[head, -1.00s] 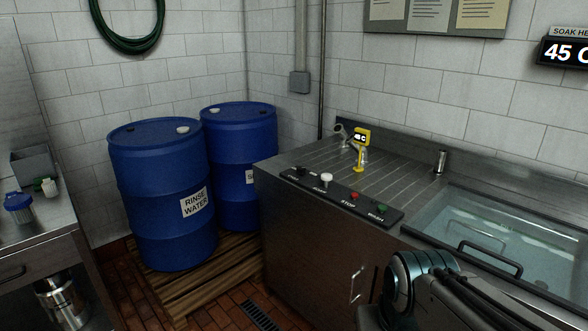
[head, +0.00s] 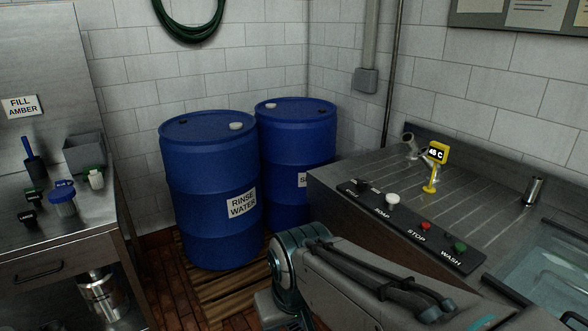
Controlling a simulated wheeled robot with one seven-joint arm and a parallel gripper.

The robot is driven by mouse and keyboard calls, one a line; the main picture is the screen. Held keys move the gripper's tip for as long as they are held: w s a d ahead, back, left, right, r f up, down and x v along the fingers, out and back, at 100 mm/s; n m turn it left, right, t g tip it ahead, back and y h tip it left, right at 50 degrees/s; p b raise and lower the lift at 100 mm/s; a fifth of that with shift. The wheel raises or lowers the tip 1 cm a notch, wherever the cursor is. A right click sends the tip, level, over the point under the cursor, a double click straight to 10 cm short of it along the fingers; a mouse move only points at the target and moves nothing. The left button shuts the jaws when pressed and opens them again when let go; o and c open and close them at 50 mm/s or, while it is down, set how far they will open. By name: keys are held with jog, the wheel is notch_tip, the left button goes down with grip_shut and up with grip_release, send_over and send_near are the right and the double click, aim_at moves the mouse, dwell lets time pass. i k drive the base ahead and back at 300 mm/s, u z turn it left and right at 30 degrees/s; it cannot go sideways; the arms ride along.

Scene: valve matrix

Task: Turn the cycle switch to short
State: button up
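A black control panel (head: 408,230) runs along the front edge of the steel counter in the head view. At its left end is a small dark knob (head: 357,186); its label and setting are too small to read, so I cannot tell whether it is the cycle switch or which way it points. My arm crosses the lower middle, in front of the counter. My gripper is out of view.
Blue drums, one marked RINSE WATER (head: 212,190), stand on a wooden pallet (head: 230,292). A water-filled basin (head: 555,275) lies right. A bench (head: 65,245) with small containers is left.

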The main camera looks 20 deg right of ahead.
aim_at(362, 185)
jog(key=z, duration=0.1)
jog(key=i, duration=0.8)
jog(key=z, duration=0.9)
jog(key=i, duration=0.5)
jog(key=z, duration=0.5)
